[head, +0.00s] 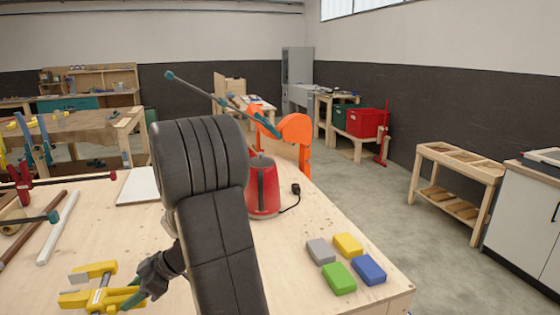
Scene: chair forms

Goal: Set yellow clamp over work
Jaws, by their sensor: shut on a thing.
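The yellow clamp (98,290) is at the lower left of the head view, over the near part of the pale wooden bench (296,252). It has yellow jaws and a grey bar. My gripper (134,292) is shut on it from the right; the black wrist hides part of the grip. I cannot tell whether the clamp touches the bench top. Which piece is the work is not clear. My arm hides the middle of the bench.
A red kettle (264,190) stands right of my arm. Grey, yellow, green (339,278) and blue blocks lie near the right edge. A white tube (57,228), a brown rod (30,232) and a red clamp (24,184) lie left. Bare bench lies between kettle and blocks.

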